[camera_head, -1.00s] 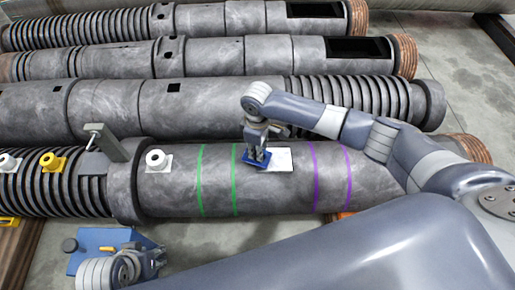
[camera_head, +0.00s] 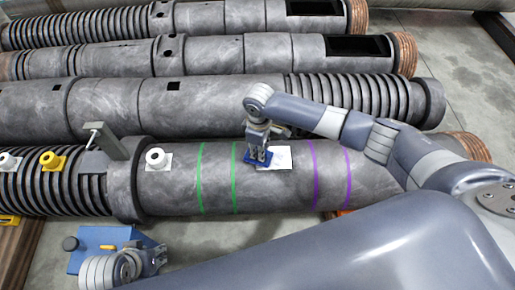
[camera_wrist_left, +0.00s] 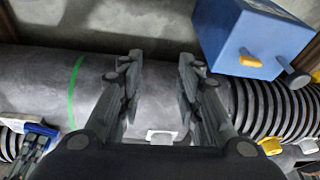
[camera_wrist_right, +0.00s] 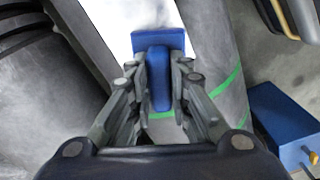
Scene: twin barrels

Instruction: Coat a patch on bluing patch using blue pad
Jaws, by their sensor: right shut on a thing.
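The bluing patch (camera_head: 280,155) is a white rectangle on top of the front barrel, between the green and purple rings. The blue pad (camera_head: 252,161) is at the patch's left end; I cannot tell whether it touches. My right gripper (camera_head: 259,148) is shut on the pad's upright handle. In the right wrist view the handle (camera_wrist_right: 160,85) stands between the fingers, and the flat pad (camera_wrist_right: 158,41) overlaps the white patch (camera_wrist_right: 132,14). No blue coating shows on the visible patch. My left gripper (camera_wrist_left: 161,64) is open and empty, over the front barrel's near side.
A blue box (camera_head: 90,262) with yellow and dark knobs lies in front of the barrel at left. A white fitting (camera_head: 156,160), a yellow fitting (camera_head: 50,161) and a grey post (camera_head: 106,140) rise from the front barrel. Further barrels lie behind.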

